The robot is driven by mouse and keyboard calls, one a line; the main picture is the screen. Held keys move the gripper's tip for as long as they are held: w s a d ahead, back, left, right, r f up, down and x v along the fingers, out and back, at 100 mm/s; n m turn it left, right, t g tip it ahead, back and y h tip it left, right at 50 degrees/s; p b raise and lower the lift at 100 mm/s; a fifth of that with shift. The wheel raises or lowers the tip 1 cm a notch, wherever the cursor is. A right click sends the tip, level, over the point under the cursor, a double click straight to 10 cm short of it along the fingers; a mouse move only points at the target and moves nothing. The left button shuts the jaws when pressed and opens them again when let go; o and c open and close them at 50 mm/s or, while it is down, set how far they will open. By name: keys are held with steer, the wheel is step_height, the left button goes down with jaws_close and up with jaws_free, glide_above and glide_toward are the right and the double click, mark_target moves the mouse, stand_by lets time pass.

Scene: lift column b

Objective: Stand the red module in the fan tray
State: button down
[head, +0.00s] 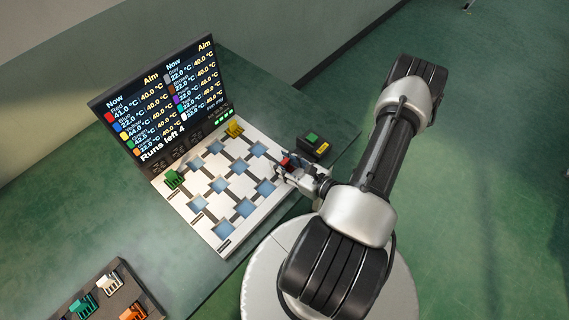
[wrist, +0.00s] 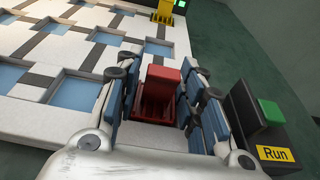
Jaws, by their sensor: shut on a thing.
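The red module (wrist: 158,92) is upright between the blue-padded fingers of my gripper (wrist: 160,72) in the wrist view. In the head view my gripper (head: 300,174) is at the right edge of the white board (head: 245,222), with the red module (head: 287,161) at its tip. My gripper is shut on the red module. Its lower end is partly hidden, so I cannot tell whether it touches the board. The board has several blue square recesses joined by dark strips. I cannot tell which part is the fan tray.
A green module (head: 173,179) and a yellow module (head: 234,130) stand on the board. A screen (head: 160,98) behind lists temperatures and "Runs left 4". A black Run box (head: 321,150) with a green button is close right of my gripper. A dark tray (head: 150,300) holds more modules.

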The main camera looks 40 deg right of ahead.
steer(key=shift+s+a+f, duration=0.1)
steer(key=shift+f, duration=0.55)
steer(key=c, duration=1)
jaws_free()
steer(key=v, duration=0.7)
steer(key=r+v, duration=0.1)
steer(key=v, duration=0.3)
steer(key=shift+s+r, duration=0.2)
